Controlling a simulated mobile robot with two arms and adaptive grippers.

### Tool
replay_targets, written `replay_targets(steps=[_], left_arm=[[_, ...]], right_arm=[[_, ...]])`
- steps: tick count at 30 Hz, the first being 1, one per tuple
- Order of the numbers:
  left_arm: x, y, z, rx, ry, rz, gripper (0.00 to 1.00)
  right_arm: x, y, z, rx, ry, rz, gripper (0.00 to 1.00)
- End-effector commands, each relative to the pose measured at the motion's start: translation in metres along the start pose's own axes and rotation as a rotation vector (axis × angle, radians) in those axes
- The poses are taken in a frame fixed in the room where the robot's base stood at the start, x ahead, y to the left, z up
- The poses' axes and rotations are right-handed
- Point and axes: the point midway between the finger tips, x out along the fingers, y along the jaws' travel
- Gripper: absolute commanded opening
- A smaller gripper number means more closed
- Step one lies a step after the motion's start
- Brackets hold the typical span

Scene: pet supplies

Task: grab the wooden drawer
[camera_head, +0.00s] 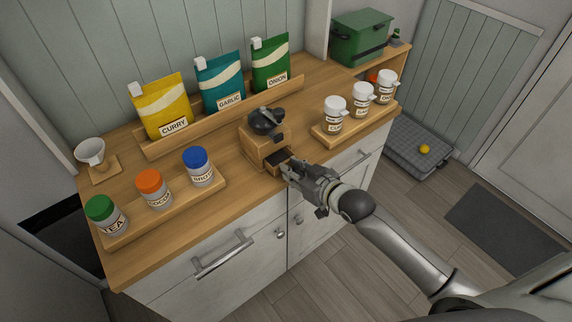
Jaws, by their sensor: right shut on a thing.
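The wooden drawer (277,160) is the small drawer of a wooden box (255,143) with a dark round top (266,121), like a hand grinder, on the counter. The drawer sticks out a little from the front of the box, and its inside looks dark. My right gripper (291,170) is shut at the front of the drawer; its fingers hide the drawer's front. My left gripper does not show.
A wooden tray (125,236) with jars stands to the left, another (349,131) with white-lidded jars to the right. Bags labelled curry, garlic and onion (270,63) stand behind. The counter (238,189) is bare between the box and the left tray.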

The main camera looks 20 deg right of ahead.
Motion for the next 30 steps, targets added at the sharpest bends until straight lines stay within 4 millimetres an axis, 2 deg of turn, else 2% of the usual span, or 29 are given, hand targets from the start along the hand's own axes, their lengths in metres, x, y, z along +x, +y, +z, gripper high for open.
replay_targets(steps=[18,30], left_arm=[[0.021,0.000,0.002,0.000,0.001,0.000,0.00],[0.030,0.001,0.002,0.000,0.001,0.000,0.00]], right_arm=[[-0.080,-0.001,0.035,-0.001,-0.002,-0.001,0.00],[-0.119,0.000,0.050,-0.001,0.000,0.000,0.00]])
